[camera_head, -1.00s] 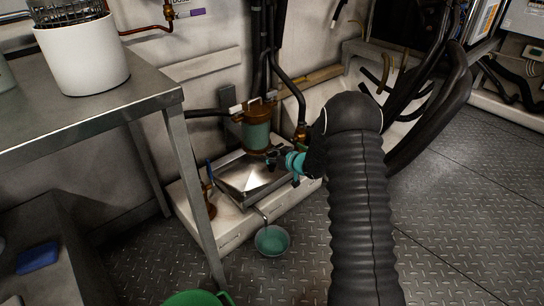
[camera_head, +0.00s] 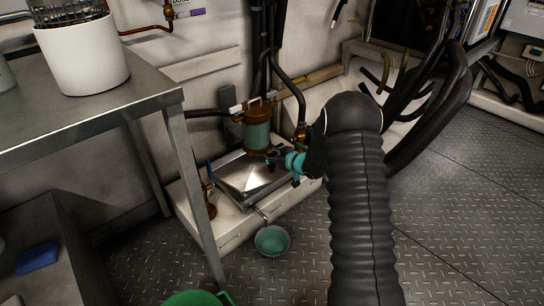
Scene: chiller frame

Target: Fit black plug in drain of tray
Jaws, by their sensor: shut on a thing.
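The metal tray (camera_head: 240,180) sits on a low white plinth at the foot of the wall, with its shiny sloping inside facing up. My gripper (camera_head: 273,161) is over the right part of the tray, just in front of the brass and green canister. Its dark fingers are small in this view and look closed. The black plug is too small and dark to tell apart from the fingers. The tray's drain hole cannot be made out. A thin spout (camera_head: 262,213) comes from the tray's front edge above a green bowl (camera_head: 272,241) on the floor.
The brass and green canister (camera_head: 257,132) with dark pipes stands close behind my gripper. A steel table (camera_head: 130,105) with a white pot (camera_head: 82,55) is at left. Dark hoses hang at right. The patterned floor (camera_head: 460,220) at right is clear.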

